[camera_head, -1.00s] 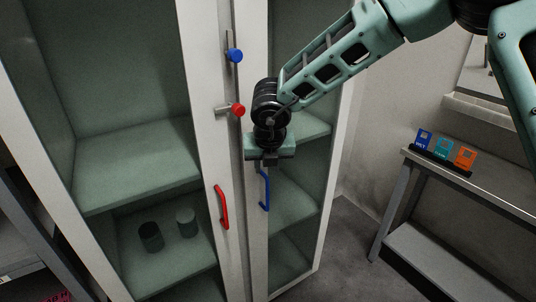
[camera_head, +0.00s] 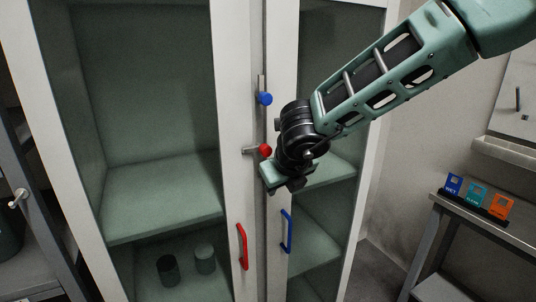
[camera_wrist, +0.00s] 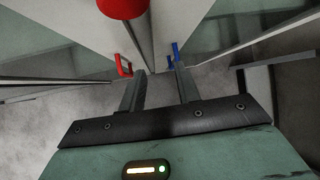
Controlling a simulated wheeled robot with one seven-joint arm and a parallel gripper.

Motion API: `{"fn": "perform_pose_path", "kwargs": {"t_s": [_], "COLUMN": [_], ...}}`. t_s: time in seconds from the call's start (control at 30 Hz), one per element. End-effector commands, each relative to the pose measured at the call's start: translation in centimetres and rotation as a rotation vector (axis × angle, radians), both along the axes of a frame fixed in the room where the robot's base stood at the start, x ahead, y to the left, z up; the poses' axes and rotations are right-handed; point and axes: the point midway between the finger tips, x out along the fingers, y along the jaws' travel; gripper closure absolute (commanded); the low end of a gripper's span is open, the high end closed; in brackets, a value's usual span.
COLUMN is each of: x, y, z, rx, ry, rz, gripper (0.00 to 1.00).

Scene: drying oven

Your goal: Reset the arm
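My gripper (camera_head: 286,184) hangs in front of the cabinet's centre, just below and right of the red knob (camera_head: 265,150). In the wrist view its two fingers (camera_wrist: 160,90) stand apart with nothing between them. The red knob (camera_wrist: 122,6) shows at the top there. Both cabinet doors look shut. The left door has a red handle (camera_head: 242,247) and the right door has a blue handle (camera_head: 287,231); both handles (camera_wrist: 123,67) (camera_wrist: 175,54) lie beyond the fingers in the wrist view. A blue knob (camera_head: 265,98) sits above the red one.
Two small cylinders, one dark (camera_head: 168,270) and one lighter (camera_head: 205,259), stand on a shelf behind the left glass. A side table (camera_head: 470,215) at right carries blue (camera_head: 453,185), teal (camera_head: 477,194) and orange (camera_head: 501,207) cards. Open floor lies between cabinet and table.

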Motion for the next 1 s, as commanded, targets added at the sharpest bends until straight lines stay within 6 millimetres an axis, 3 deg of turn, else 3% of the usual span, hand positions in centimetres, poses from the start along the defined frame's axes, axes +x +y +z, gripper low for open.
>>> {"fn": "perform_pose_path", "kwargs": {"t_s": [0.17, 0.27, 0.37, 0.47, 0.6, 0.77, 0.8, 1.0], "x": [-4.5, -8.9, -14.2, -19.8, -26.4, -30.6, -31.1, -32.1], "y": [4.7, 6.3, 6.5, 4.9, 0.2, -5.5, -6.5, -8.6], "z": [3.0, 3.3, 2.7, 1.4, -0.7, -2.0, -2.1, -2.3], "rx": [-0.246, -0.404, -0.562, -0.711, -0.873, -0.957, 0.931, 0.863], "ry": [-0.264, -0.376, -0.457, -0.503, -0.498, -0.425, 0.391, 0.321], "rz": [0.715, 1.127, 1.544, 1.962, 2.509, 2.951, -2.915, -2.804], "gripper": [0.67, 0.67, 0.67, 0.67, 0.67, 0.67, 0.67, 0.67]}}
